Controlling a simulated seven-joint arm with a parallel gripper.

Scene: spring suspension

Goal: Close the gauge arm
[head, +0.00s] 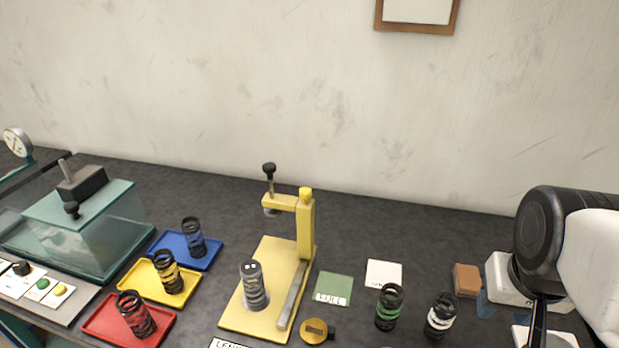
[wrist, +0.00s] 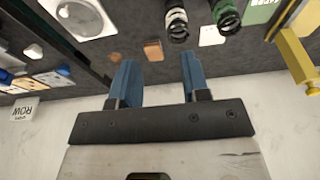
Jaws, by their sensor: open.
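A yellow stand (head: 306,225) on a yellow base plate (head: 265,262) is in the middle of the head view. Its short horizontal arm (head: 281,202) points left from the post top and carries a black knob above and a small foot below. A dark spring with a grey core (head: 254,286) stands upright on the plate, apart from the foot. Part of the yellow stand also shows at the upper right of the wrist view (wrist: 297,60). My gripper (wrist: 157,65) has two blue fingers spread with nothing between them. It is well right of the stand.
A dial gauge (head: 17,142) is at the left edge beside a clear box (head: 110,235). Red (head: 100,320), yellow (head: 137,277) and blue (head: 205,255) trays hold springs. Green-banded (head: 389,306) and white-banded (head: 440,316) springs stand right of the stand.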

